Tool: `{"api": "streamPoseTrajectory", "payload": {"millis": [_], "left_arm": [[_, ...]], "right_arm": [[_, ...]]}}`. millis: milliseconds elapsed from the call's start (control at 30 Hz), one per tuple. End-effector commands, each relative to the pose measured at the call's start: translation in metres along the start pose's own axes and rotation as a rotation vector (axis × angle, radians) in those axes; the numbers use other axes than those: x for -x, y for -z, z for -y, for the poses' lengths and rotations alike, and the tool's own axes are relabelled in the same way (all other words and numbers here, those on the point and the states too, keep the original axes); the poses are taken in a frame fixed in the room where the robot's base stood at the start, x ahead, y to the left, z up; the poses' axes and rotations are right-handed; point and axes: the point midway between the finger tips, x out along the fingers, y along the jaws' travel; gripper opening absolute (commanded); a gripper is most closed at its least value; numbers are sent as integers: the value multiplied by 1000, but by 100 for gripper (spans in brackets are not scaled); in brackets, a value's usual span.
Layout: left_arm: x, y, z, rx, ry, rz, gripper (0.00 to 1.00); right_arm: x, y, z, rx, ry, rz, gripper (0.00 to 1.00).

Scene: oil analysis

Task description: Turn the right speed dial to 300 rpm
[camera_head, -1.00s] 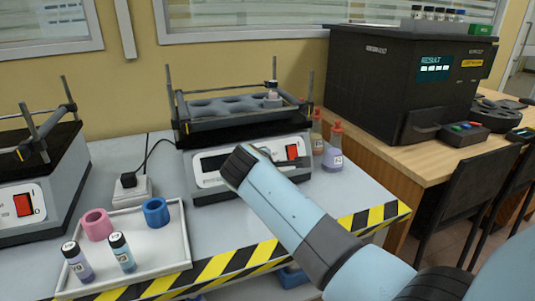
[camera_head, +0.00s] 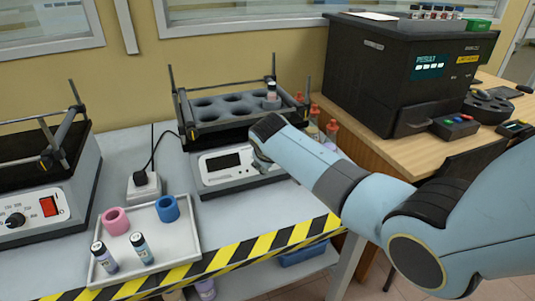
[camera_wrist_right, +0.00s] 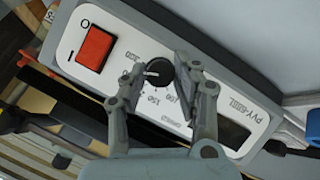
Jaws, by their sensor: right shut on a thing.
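The right shaker (camera_head: 222,162) stands on the bench, with its front panel partly covered by my right arm in the head view. In the right wrist view, the black speed dial (camera_wrist_right: 159,72) sits on the white panel, its white pointer towards the left of the picture. Printed numbers such as 150 and 100 lie beside it; the others are hard to read. My right gripper (camera_wrist_right: 162,70) is shut on the dial, a finger on either side. The dial and gripper are hidden in the head view. My left gripper is not in view.
A red switch (camera_wrist_right: 96,48) sits beside the dial. The shaker's rack (camera_head: 208,107) holds a vial (camera_head: 271,97). A left shaker (camera_head: 50,180), a white tray (camera_head: 178,240) with rings and vials, and a power socket (camera_head: 145,187) stand to the left. A black analyser (camera_head: 365,85) stands at right.

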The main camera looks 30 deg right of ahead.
Motion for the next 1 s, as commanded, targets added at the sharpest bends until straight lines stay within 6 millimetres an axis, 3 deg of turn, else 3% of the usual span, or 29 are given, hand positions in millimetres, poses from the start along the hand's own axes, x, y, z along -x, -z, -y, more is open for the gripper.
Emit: {"api": "streamPoseTrajectory", "payload": {"millis": [100, 500, 1000], "left_arm": [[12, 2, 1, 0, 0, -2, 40], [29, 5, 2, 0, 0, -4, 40], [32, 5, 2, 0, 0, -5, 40]], "right_arm": [[2, -2, -1, -89, 50, 0, 0], [0, -4, -1, -309, 165, -17, 0], [-1, -4, 0, -375, 201, -24, 0]]}}
